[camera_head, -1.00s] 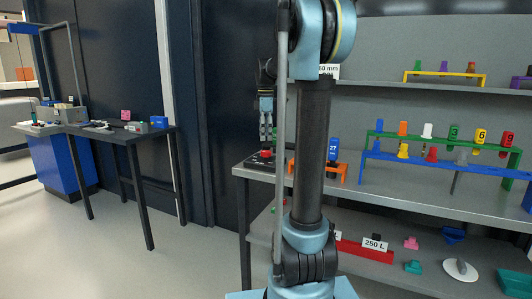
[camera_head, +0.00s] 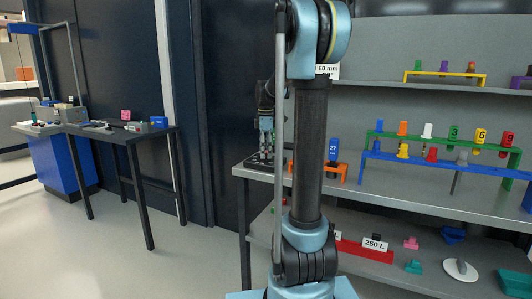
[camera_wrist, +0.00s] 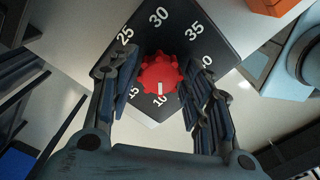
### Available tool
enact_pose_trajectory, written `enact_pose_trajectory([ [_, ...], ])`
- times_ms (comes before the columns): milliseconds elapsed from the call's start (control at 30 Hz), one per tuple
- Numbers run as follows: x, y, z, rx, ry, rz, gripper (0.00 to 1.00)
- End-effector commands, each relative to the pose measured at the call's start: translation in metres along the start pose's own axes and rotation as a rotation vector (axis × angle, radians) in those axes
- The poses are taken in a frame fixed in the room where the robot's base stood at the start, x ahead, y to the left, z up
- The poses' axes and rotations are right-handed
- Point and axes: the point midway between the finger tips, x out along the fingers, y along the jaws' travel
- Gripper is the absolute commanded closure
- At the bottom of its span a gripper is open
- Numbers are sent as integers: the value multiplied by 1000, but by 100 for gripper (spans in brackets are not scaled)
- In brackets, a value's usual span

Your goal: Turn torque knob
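The torque knob (camera_wrist: 160,72) is red and lobed, with a white mark on its near side towards the 10. It sits on a black dial plate (camera_wrist: 187,36) with white numbers 10, 15, 25, 30 and 35. In the wrist view my gripper (camera_wrist: 165,80) is open, with one finger on each side of the knob and a gap showing at both sides. In the head view my gripper (camera_head: 266,148) points down over the dial plate (camera_head: 254,164) at the left end of the bench, and it hides the knob.
An orange stand (camera_head: 338,172) with a blue piece marked 27 (camera_head: 333,149) stands just right of the dial plate. Blue and green racks (camera_head: 500,170) with several coloured pieces stand further right on the bench (camera_head: 420,198). A shelf (camera_head: 390,86) runs above.

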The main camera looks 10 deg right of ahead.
Motion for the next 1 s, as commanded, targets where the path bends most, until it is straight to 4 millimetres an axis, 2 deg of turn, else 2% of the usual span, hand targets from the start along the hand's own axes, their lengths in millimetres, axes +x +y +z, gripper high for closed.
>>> enact_pose_trajectory([
  [33,0,0,0,0,0,0,74],
  [100,0,0,0,0,0,0,89],
  [167,0,0,0,0,0,0,89],
  [200,0,0,6,4,0,0,89],
  [567,0,0,0,68,-1,-1,89],
  [1000,0,0,0,422,0,-1,89],
])
